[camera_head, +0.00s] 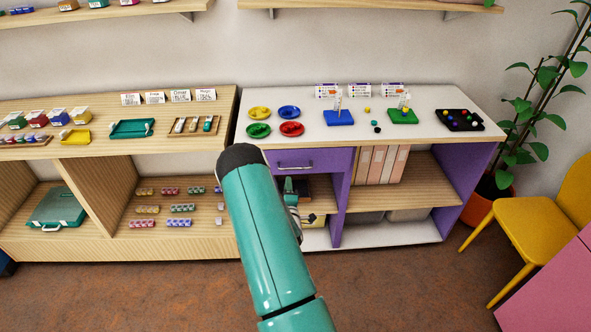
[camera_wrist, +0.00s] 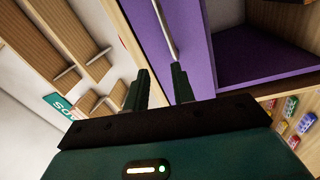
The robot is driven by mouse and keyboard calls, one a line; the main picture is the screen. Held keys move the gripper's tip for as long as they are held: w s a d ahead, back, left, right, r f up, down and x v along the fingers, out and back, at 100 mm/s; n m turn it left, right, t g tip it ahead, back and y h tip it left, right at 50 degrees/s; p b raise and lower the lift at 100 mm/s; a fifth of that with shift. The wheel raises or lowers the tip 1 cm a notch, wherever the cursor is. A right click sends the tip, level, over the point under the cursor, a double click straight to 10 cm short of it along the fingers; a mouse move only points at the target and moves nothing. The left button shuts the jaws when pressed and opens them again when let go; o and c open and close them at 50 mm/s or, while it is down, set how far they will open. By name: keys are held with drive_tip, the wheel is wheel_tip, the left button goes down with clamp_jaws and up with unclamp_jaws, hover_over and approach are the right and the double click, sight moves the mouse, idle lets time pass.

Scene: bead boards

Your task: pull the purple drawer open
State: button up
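The purple drawer (camera_head: 328,160) is in the white-topped cabinet, under the top's left end. Its front looks flush with the cabinet. Its silver bar handle (camera_head: 295,167) is partly above my gripper in the head view. My gripper (camera_head: 292,189) is just below the handle there, partly hidden by my teal arm. In the wrist view my gripper (camera_wrist: 160,72) is open, with a gap between its two dark fingers. The handle (camera_wrist: 166,30) runs down towards the right fingertip, and the purple drawer front (camera_wrist: 192,35) lies behind it. I cannot tell whether the finger touches the handle.
The white counter (camera_head: 320,145) above holds coloured dishes and bead boards. Wooden shelves (camera_head: 190,165) with small bead boxes stand to the left. Purple-sided open shelves with binders (camera_head: 375,165) are to the right. A yellow chair (camera_head: 545,225) stands at far right.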

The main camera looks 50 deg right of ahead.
sight(296, 169)
drive_tip(key=s+f+n, duration=0.2)
drive_tip(key=s+f, duration=0.2)
drive_tip(key=shift+t+h, duration=0.4)
drive_tip(key=x, duration=1.4)
drive_tip(key=shift+s+d+r, duration=0.1)
drive_tip(key=shift+r, duration=0.1)
drive_tip(key=shift+c, duration=0.5)
clamp_jaws()
